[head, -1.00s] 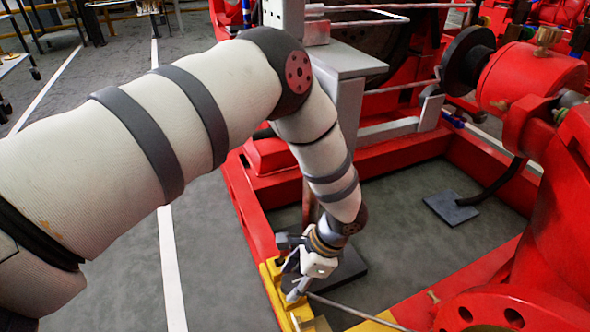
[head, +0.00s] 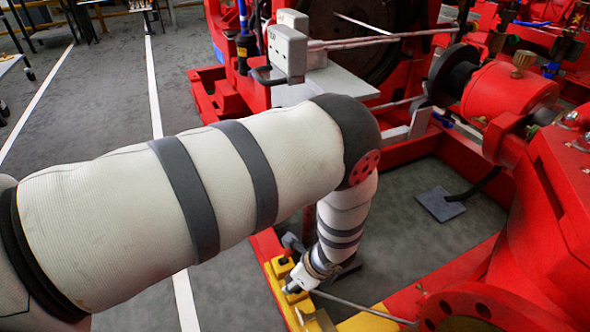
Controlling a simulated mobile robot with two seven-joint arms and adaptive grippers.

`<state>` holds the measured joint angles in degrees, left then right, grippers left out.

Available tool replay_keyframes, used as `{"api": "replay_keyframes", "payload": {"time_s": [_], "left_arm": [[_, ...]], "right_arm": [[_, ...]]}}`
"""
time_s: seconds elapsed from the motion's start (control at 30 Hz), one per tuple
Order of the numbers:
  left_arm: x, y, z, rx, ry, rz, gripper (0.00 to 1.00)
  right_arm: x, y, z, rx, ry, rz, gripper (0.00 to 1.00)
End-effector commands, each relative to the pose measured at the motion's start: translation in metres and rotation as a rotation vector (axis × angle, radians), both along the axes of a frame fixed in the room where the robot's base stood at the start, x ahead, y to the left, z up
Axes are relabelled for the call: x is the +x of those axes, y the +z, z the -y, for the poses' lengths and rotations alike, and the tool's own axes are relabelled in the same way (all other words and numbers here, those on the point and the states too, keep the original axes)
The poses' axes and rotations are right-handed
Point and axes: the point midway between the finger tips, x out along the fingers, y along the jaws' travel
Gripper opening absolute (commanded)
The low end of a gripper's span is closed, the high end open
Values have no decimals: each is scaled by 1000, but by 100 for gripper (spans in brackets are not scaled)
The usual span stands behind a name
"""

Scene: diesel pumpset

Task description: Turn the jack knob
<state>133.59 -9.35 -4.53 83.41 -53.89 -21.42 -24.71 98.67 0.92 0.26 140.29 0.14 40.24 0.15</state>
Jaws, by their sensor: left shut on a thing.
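My left gripper (head: 295,287) is at the yellow bracket (head: 282,270) on the near corner of the red frame, low in the head view. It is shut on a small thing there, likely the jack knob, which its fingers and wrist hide. A thin grey rod (head: 365,308) runs from beside the fingertips to the right, just above the frame. A small dark and red part (head: 291,242) stands just behind the gripper. My right gripper is not in view.
The red base frame (head: 270,252) surrounds a floor area with a grey pad (head: 440,204). A red pump body (head: 560,200) stands at the right. A grey box (head: 288,52) with long rods is at the back. Open floor lies left.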

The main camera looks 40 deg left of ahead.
Motion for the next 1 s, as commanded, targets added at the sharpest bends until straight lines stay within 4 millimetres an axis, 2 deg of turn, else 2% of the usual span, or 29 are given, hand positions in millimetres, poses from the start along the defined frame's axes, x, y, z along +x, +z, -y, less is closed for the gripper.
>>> {"api": "replay_keyframes", "payload": {"time_s": [0.27, 0.6, 1.0], "left_arm": [[-1, 6, 0, 2, -264, 3, 16], [-2, 7, 0, 1, -566, 4, 16], [-4, 3, -1, 0, -791, 2, 16]], "right_arm": [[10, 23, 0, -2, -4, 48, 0], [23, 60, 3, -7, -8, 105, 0], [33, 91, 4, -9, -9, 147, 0]]}}
